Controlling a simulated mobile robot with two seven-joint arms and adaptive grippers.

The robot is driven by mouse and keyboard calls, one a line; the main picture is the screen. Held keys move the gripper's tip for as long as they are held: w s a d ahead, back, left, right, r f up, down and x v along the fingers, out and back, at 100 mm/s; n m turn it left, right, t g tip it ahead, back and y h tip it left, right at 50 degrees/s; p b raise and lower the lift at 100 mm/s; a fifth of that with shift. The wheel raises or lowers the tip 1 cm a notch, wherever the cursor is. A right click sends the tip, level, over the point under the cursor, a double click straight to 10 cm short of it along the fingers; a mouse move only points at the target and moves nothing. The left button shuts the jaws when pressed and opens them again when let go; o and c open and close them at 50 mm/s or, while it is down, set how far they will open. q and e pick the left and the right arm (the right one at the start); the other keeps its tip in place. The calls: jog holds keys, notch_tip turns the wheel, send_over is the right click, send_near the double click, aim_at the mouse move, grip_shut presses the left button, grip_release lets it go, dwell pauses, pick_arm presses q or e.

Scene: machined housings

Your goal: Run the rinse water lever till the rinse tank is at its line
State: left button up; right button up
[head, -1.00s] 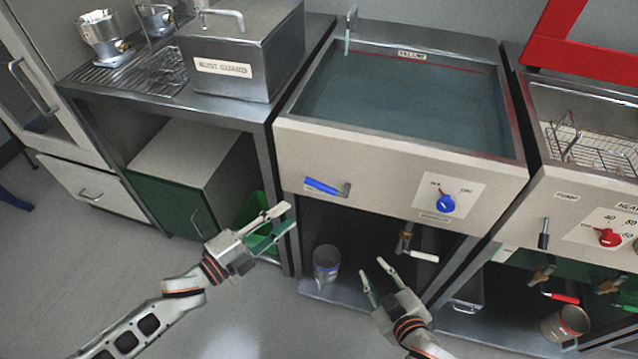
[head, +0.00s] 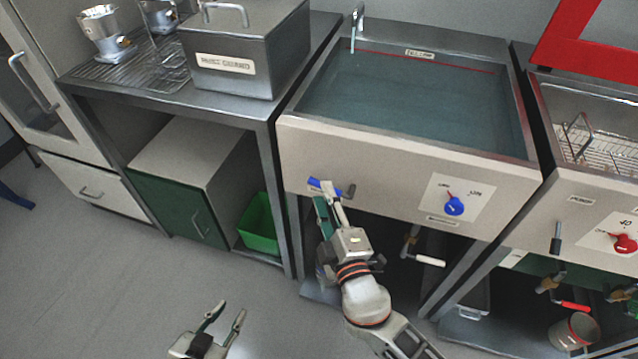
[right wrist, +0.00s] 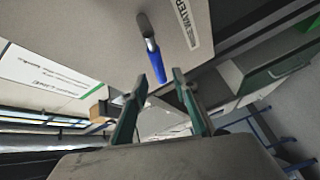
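The rinse water lever (head: 324,187) has a blue handle and sits on the front panel of the rinse tank (head: 385,150). The right wrist view shows the lever (right wrist: 155,62) beside a WATER label. My right gripper (head: 322,198) is at the lever; its fingers (right wrist: 157,95) are apart, with the handle's tip near the gap between them. Contact cannot be told. My left gripper (head: 226,315) is open and empty, low over the floor. The tank's water (head: 410,105) lies close to the red line (head: 425,60) on the back wall. A pale strand hangs under the spout (head: 358,18).
A blue knob (head: 453,205) is right of the lever; a white-handled drain valve (head: 430,261) is below. A heated tank with a red knob (head: 624,243) stands right. A steel box (head: 245,70) sits on the left counter, a green bin (head: 258,225) beneath. Floor at left is clear.

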aim_at(319, 182)
jog(key=shift+x, duration=2.35)
grip_shut()
